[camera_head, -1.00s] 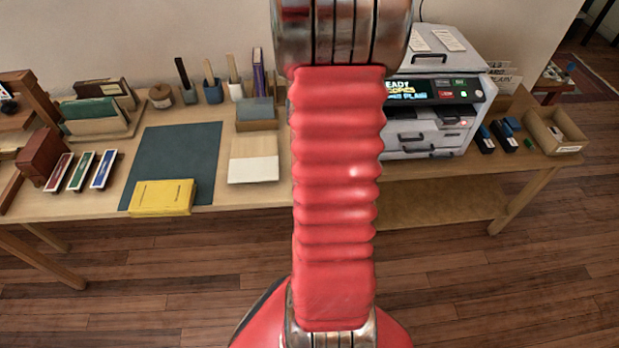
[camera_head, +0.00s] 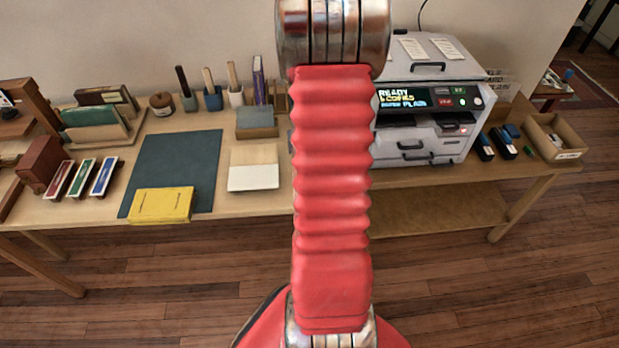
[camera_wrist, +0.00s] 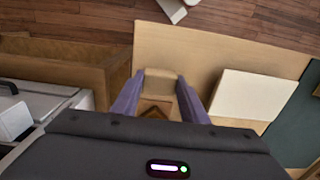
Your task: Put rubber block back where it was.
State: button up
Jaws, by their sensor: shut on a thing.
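In the wrist view my gripper (camera_wrist: 160,79) points down over the bare wooden tabletop between the copier and the white paper stack. Its two purplish fingers are shut on a small pale tan block (camera_wrist: 159,84), which looks like the rubber block. A brown square thing with a darker middle (camera_wrist: 155,108) shows just below the block in the picture; I cannot tell if they touch. In the head view my red arm hides the gripper and the block.
The copier (camera_head: 425,115) stands right of my arm, above a lower shelf (camera_head: 430,208). The white-topped paper stack (camera_head: 253,178), blue-grey box (camera_head: 256,122), green mat (camera_head: 180,160) and yellow book (camera_head: 162,204) lie to the left. An open carton (camera_head: 558,137) stands at the far right.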

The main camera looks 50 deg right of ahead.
jog(key=shift+f, duration=1.25)
jog(key=shift+f, duration=0.1)
jog(key=o, duration=1)
notch_tip(320, 180, up, 12)
